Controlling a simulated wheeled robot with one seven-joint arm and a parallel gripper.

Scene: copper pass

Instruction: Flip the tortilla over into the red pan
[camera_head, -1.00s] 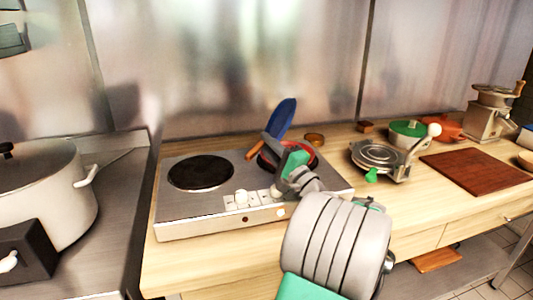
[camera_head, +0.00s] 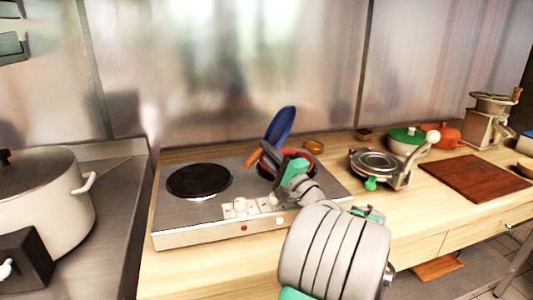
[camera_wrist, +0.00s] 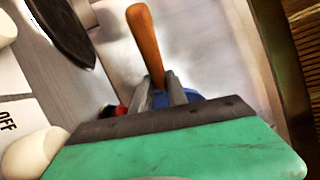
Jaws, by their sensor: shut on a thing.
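My gripper (camera_head: 270,157) is over the right side of the hotplate and shut on a blue pan (camera_head: 281,126) with a wooden handle. The blue pan is tilted steeply, nearly on edge. In the wrist view its wooden handle (camera_wrist: 145,42) sticks up from between my fingers (camera_wrist: 162,92), and a little blue shows behind them. The red pan (camera_head: 313,164) sits on the right burner, just behind and right of my gripper, which covers part of it. I cannot make out the tortilla in either view.
The hotplate (camera_head: 180,215) has a bare black left burner (camera_head: 200,180) and front knobs. A large pot (camera_head: 45,205) stands at left. To the right are a metal press (camera_head: 375,162), a green-lidded pot (camera_head: 406,140) and a brown board (camera_head: 475,178). A metal wall is close behind.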

